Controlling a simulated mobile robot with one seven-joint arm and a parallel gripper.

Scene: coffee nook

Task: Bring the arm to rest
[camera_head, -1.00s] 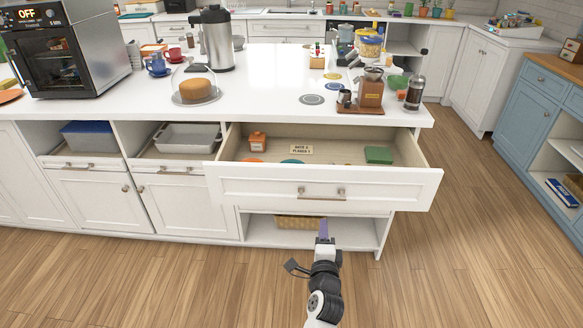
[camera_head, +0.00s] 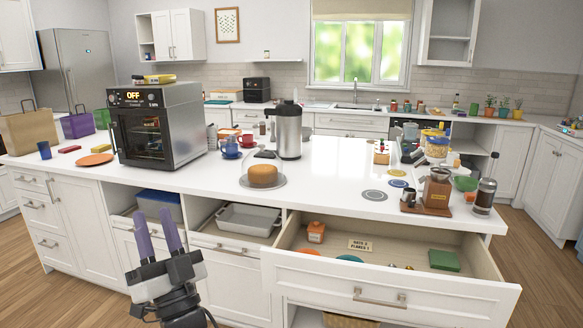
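My gripper (camera_head: 158,232) is at the lower left of the head view, pointing up in front of the white island's cabinets. Its two purple fingers stand apart with a gap between them, and nothing shows in the gap. It appears clear of the cabinet fronts and left of the open drawer. The lower part of my arm runs out of the bottom of the view.
The wide drawer (camera_head: 390,290) stands open at the right, holding a green box (camera_head: 443,260) and an orange jar (camera_head: 316,232). A black oven (camera_head: 158,130), a metal urn (camera_head: 288,130) and a domed cake (camera_head: 263,175) stand on the island (camera_head: 330,190). Wood floor shows at the lower left.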

